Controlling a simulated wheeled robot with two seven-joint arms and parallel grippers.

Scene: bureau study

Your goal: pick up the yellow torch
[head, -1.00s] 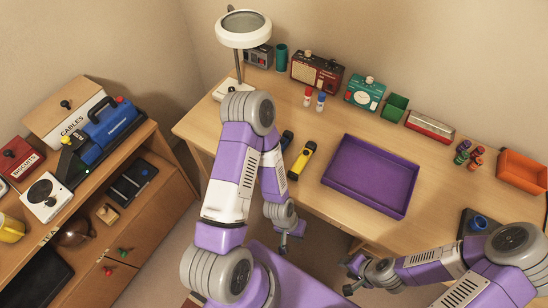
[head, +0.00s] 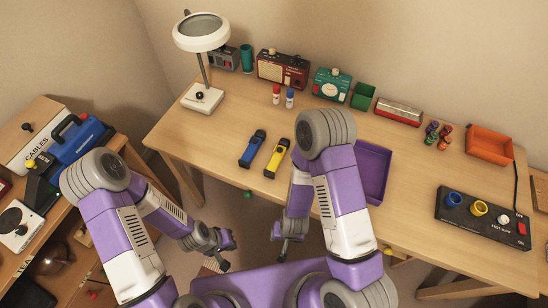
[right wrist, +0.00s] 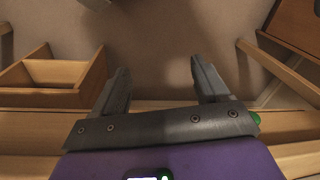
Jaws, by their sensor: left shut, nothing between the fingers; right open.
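The yellow torch (head: 277,158) lies on the desk near its front edge, beside a similar blue torch (head: 252,148) to its left. My left gripper (head: 223,260) is shut and empty, below and in front of the desk edge in the head view. My right gripper (head: 282,248) hangs low in front of the desk, apart from the torch. In the right wrist view it is open with nothing between its fingers (right wrist: 163,80). That view does not show the torch.
The purple tray (head: 378,165) is partly hidden behind my right arm. A lamp (head: 203,98), radios and small bottles stand along the back. A black box with knobs (head: 485,222) sits at the right. Desk around the torches is clear. A low cabinet (head: 128,150) stands at the left.

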